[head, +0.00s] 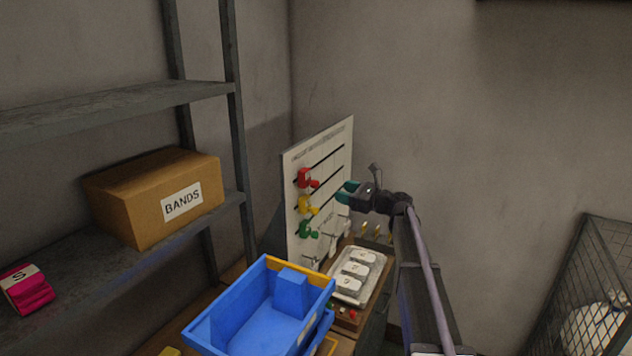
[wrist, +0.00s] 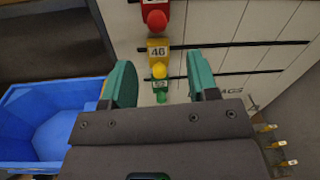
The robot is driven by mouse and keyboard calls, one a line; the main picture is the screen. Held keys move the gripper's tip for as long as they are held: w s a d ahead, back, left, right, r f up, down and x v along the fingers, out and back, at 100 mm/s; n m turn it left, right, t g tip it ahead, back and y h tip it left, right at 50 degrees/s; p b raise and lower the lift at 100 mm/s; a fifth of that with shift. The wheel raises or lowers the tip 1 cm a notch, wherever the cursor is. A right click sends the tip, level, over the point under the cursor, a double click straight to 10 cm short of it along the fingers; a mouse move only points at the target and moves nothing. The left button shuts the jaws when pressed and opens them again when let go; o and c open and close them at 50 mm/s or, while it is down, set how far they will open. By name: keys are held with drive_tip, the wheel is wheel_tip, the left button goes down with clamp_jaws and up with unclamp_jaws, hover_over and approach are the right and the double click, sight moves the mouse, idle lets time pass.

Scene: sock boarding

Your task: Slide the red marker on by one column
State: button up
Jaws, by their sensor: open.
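The red marker (head: 305,178) sits on the top slot of the white board (head: 335,150), near the board's left side. It also shows at the top of the wrist view (wrist: 155,14). A yellow marker (head: 305,204) labelled 46 and a green marker (head: 306,229) sit on the slots below it, in about the same column. My gripper (head: 347,192) has teal fingers and is in front of the board, to the right of the markers in the head view. In the wrist view the fingers (wrist: 160,84) are apart and empty, with the red marker beyond them.
A blue bin (head: 225,317) stands below and left of the board. A tray with white numbered blocks (head: 371,270) lies below the board. Brass hooks (wrist: 275,146) stick out at the lower right in the wrist view. A BANDS box (head: 125,205) sits on the left shelf.

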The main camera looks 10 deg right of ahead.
sight(316, 184)
drive_tip(key=x, duration=1.1)
drive_tip(key=shift+s+a, duration=0.1)
drive_tip(key=shift+s, duration=0.1)
clamp_jaws()
